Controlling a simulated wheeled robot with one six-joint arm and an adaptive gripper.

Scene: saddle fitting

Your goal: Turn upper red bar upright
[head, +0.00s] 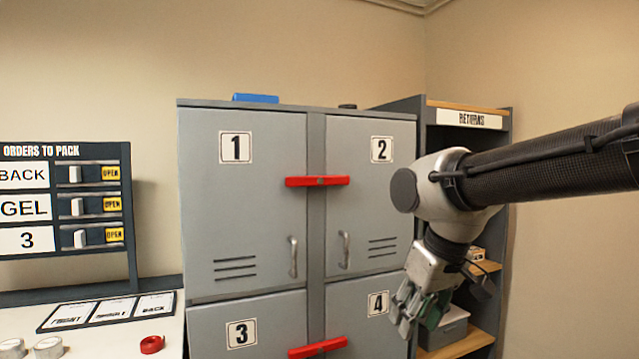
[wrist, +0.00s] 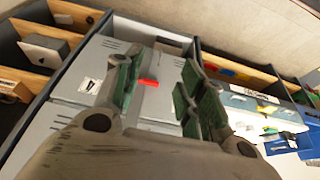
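The upper red bar (head: 317,181) lies level across the post between locker doors 1 (head: 215,220) and 2 (head: 372,215), overlapping both doors. A lower red bar (head: 318,347) lies nearly level between doors 3 and 4. My gripper (head: 412,312) hangs in front of door 4, to the right of and below the upper bar and apart from it. In the wrist view my gripper (wrist: 158,90) has its fingers spread with nothing between them. One red bar (wrist: 149,83) shows beyond the fingers there; I cannot tell which one.
A returns shelf (head: 468,120) stands right of the lockers. A blue object (head: 256,98) lies on the locker top. At the left are an orders board (head: 65,210) and a white table (head: 110,335) with a red ring (head: 151,344). The space before doors 1 and 3 is clear.

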